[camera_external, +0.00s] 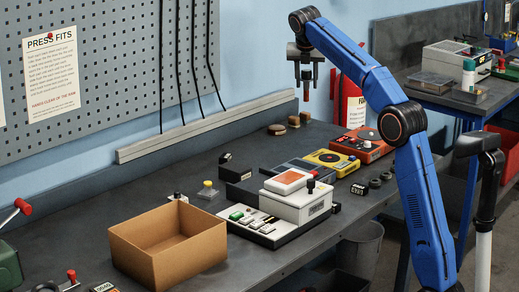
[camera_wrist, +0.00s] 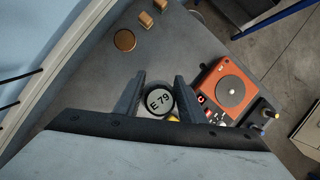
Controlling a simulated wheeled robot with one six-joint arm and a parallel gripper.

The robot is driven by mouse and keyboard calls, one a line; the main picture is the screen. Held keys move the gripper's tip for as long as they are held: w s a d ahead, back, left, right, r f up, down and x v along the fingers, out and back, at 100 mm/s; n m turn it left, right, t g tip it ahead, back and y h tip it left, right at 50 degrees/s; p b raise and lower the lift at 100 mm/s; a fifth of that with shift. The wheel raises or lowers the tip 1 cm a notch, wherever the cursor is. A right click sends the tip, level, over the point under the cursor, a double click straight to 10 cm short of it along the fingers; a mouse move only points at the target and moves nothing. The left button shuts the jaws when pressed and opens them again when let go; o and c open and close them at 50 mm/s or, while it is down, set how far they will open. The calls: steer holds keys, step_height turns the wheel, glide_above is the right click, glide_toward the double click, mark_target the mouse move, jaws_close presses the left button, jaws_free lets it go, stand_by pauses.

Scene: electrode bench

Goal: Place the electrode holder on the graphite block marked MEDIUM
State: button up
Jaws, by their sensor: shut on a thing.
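My gripper (camera_external: 306,84) is high above the far part of the bench in the external view, pointing down. In the wrist view its two dark fingers (camera_wrist: 158,97) are shut around a round piece with a pale face marked "E 79" (camera_wrist: 158,102), which looks like the electrode holder. A reddish lower part of it shows under the fingers in the external view. A small black block with a pale label (camera_external: 358,190) lies near the bench's front edge, and another labelled black block (camera_external: 103,288) is at the bottom left. I cannot read either label as MEDIUM.
An orange-red device with a round disc (camera_external: 362,146) is on the bench; it also shows in the wrist view (camera_wrist: 228,85). Beside it are a yellow device (camera_external: 331,162) and a white device (camera_external: 298,203). Brown round pieces (camera_external: 277,129) lie at the back. An open cardboard box (camera_external: 168,250) stands in front.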

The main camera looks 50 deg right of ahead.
steer(key=w+a+f+n, duration=0.1)
steer(key=w+a+f, duration=0.1)
steer(key=a, duration=1.7)
steer(key=n, duration=0.1)
glide_above(235, 165)
steer(key=f, duration=0.2)
steer(key=shift+t, duration=0.5)
steer(key=shift+w+f, duration=0.1)
steer(key=shift+f, duration=4.45)
steer(key=shift+f, duration=0.1)
steer(key=o, duration=1.2)
steer(key=v, duration=1.2)
steer(key=shift+w+d+r, duration=0.1)
steer(key=shift+d+r, duration=0.1)
steer(key=shift+d, duration=0.1)
